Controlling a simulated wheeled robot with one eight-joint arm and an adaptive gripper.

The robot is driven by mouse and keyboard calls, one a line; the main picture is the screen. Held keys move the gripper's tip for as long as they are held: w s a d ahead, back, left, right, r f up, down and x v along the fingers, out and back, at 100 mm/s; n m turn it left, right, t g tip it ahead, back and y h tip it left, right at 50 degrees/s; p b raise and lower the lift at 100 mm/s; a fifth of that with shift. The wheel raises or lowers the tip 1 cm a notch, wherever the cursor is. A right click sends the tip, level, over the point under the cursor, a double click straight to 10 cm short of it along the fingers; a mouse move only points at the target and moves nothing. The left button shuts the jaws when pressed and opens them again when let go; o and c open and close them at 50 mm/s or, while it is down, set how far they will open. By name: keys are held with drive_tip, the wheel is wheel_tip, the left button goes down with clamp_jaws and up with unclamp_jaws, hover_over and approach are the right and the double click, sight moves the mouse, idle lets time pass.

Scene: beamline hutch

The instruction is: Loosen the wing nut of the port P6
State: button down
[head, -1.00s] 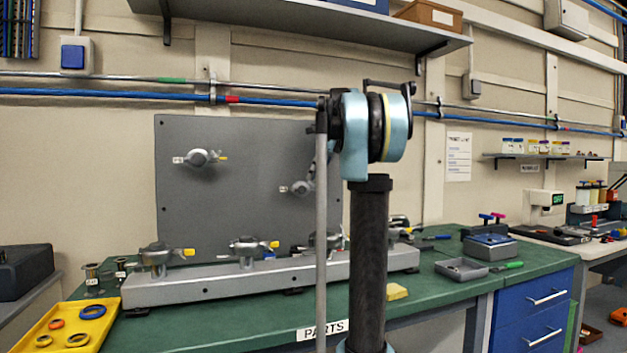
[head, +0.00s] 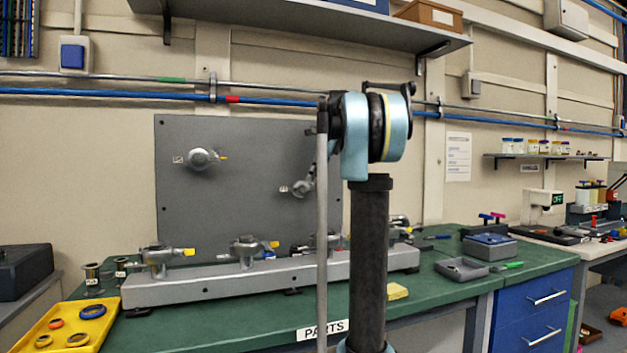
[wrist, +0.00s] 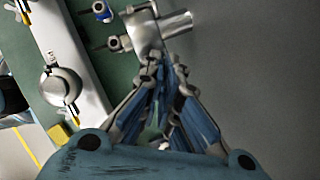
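A grey upright panel (head: 240,215) carries a round port fitting with a yellow tip (head: 203,159) at its left. A second clamped port (head: 301,187) sits further right, partly behind my arm. Their small labels are too blurred to read, so I cannot tell which is P6. In the wrist view, a metal port fitting with a short pipe (wrist: 176,25) lies just beyond my gripper (wrist: 165,70). The fingers converge close to its lower end. A narrow gap shows between the tips, but whether they touch or hold a wing nut is unclear. The head view hides my gripper behind my arm.
A long metal rail (head: 215,287) with several clamped ports stands on the green bench (head: 420,302) before the panel. A yellow tray (head: 62,338) with rings is at the left front. A grey tray (head: 462,270) and yellow block (head: 397,291) lie right. A shelf (head: 320,25) overhangs.

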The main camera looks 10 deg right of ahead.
drive_tip(key=n, duration=0.1)
drive_tip(key=n+g, duration=0.1)
drive_tip(key=n, duration=0.1)
drive_tip(key=shift+w+d, duration=0.15)
drive_tip(key=shift+w, duration=0.05)
drive_tip(key=shift+w+n+g, duration=0.1)
drive_tip(key=shift+n+g, duration=0.7)
drive_tip(key=shift+n, duration=1)
drive_tip(key=c, duration=1.8)
unclamp_jaws()
drive_tip(key=shift+c, duration=0.2)
drive_tip(key=shift+r, duration=0.1)
drive_tip(key=v, duration=1.1)
drive_tip(key=shift+w+d+r, duration=0.25)
